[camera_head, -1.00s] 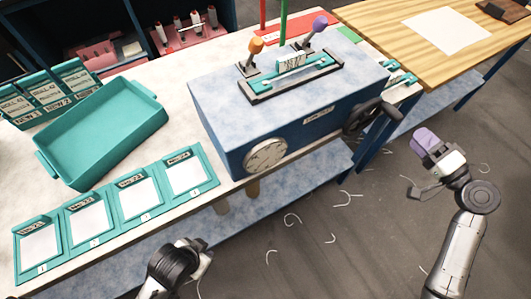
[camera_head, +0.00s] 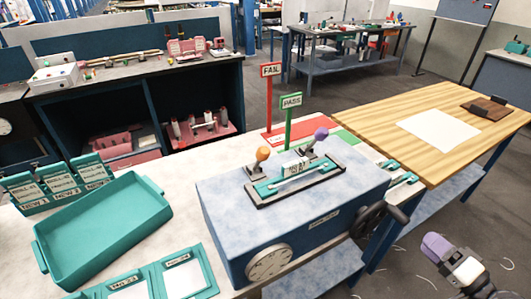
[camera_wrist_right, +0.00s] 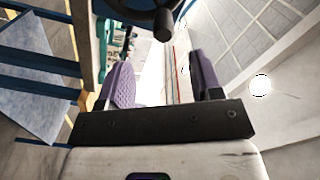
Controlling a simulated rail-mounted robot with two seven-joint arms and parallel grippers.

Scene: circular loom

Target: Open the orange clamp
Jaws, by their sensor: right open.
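The orange clamp (camera_head: 263,154) is an orange knob on a lever at the left end of a teal and black fixture (camera_head: 295,179). The fixture sits on top of a blue-grey box machine (camera_head: 300,215). A purple-knobbed clamp (camera_head: 321,134) stands at the fixture's right end. My right gripper (camera_head: 437,247), with purple finger pads, is off the machine's right side, below the handwheel's height and well apart from both clamps. In the right wrist view its two fingers (camera_wrist_right: 160,80) are spread with nothing between them. My left gripper is outside the head view.
A black handwheel (camera_head: 380,216) sticks out from the machine's right end, near my right gripper. A teal tray (camera_head: 105,228) is at the left. FAIL (camera_head: 271,70) and PASS (camera_head: 291,101) signs stand behind the machine. A wooden table (camera_head: 450,115) is at the right.

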